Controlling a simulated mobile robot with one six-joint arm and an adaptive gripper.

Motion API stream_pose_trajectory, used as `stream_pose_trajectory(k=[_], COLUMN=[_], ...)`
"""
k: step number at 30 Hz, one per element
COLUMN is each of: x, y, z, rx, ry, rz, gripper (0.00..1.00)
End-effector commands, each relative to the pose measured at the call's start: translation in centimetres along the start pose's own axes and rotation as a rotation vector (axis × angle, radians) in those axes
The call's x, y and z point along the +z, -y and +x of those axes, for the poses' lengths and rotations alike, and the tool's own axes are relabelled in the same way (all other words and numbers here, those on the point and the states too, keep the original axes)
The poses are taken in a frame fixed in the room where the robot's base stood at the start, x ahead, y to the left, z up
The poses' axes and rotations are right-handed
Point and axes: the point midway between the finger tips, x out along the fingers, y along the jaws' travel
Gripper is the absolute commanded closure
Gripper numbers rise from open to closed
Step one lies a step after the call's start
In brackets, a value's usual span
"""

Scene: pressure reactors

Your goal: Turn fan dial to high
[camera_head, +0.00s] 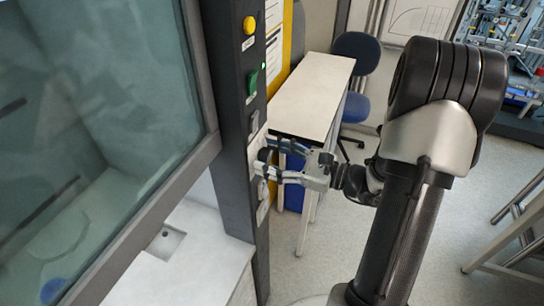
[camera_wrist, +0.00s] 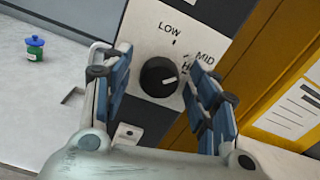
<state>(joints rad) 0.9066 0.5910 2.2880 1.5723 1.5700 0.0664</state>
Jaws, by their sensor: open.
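The fan dial (camera_wrist: 159,77) is a round black knob on a pale plate (camera_wrist: 150,38) in the wrist view. LOW is printed above it and MID to its upper right. A white mark on the knob appears to point right, toward the MID side. My gripper (camera_wrist: 155,82) is open, with one blue-padded finger on each side of the dial and gaps between them and the knob. The right finger covers part of the plate's right side, and no HIGH label can be read. In the head view my gripper (camera_head: 267,166) is at the dark control post (camera_head: 234,150), where it mostly hides the dial.
A yellow button (camera_head: 249,25) and a green switch (camera_head: 252,82) sit higher on the post. A glass sash (camera_head: 100,110) is left of it. A white table (camera_head: 312,95) and a blue chair (camera_head: 356,105) stand behind. A small green jar (camera_wrist: 35,48) stands on the worktop.

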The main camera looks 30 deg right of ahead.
Motion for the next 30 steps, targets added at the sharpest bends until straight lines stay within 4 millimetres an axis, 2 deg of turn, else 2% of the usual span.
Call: stream_pose_trajectory(k=[4, 23, 30], x=[0.01, 0.01, 0.07], y=[0.01, 0.01, 0.02], z=[-0.02, -0.05, -0.05], rx=[0.000, 0.000, 0.000], ry=[0.000, 0.000, 0.000], rz=[0.000, 0.000, 0.017], gripper=[0.46, 0.88, 0.90])
